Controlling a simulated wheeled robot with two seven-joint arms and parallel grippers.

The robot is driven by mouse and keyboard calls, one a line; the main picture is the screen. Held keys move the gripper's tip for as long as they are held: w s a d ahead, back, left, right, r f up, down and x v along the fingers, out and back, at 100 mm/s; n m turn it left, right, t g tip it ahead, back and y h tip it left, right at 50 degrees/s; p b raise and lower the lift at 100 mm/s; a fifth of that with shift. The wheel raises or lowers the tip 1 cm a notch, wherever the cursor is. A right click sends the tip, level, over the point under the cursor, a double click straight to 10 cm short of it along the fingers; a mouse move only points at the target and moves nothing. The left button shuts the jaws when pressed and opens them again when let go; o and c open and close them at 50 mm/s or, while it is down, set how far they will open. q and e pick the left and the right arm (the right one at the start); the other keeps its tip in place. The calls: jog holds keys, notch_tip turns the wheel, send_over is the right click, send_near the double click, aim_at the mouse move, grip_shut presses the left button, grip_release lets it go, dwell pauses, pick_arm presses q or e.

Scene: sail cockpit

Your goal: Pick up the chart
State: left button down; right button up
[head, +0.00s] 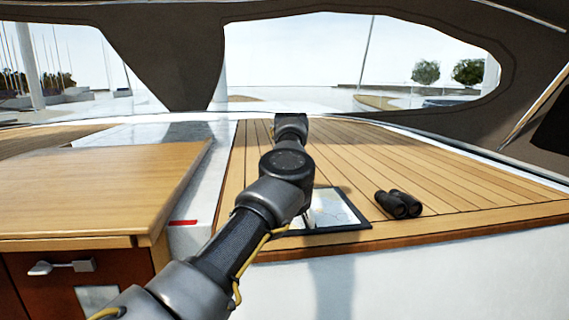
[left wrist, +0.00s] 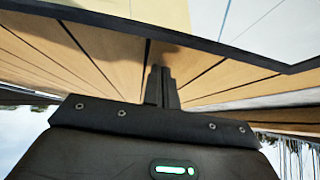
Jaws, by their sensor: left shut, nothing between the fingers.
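The chart (head: 336,208) lies on the planked wooden deck near its front edge. It has a pale printed sheet and a dark border. My left arm crosses in front of it and hides its left part. In the left wrist view the chart (left wrist: 228,18) fills the top, its dark edge running across. My left gripper (left wrist: 161,75) is shut and empty, with its fingers pointing toward that edge; whether they touch it cannot be told. In the head view its fingers cannot be made out. My right gripper is in neither view.
Black binoculars (head: 398,203) lie on the deck right of the chart. A wooden counter (head: 95,185) with a drawer handle (head: 60,267) stands at the left. A red strip (head: 183,223) marks the pale surface between. The planks behind the binoculars are clear.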

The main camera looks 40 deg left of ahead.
pick_arm(q)
jog(key=shift+s+d+r, duration=0.1)
jog(key=shift+s+d, duration=0.35)
jog(key=shift+s, duration=0.15)
jog(key=shift+s+d+r+p, duration=0.1)
jog(key=shift+s+d+p, duration=0.3)
jog(key=shift+d, duration=0.6)
jog(key=shift+s+d, duration=0.1)
jog(key=shift+s, duration=0.25)
jog(key=shift+d, duration=0.1)
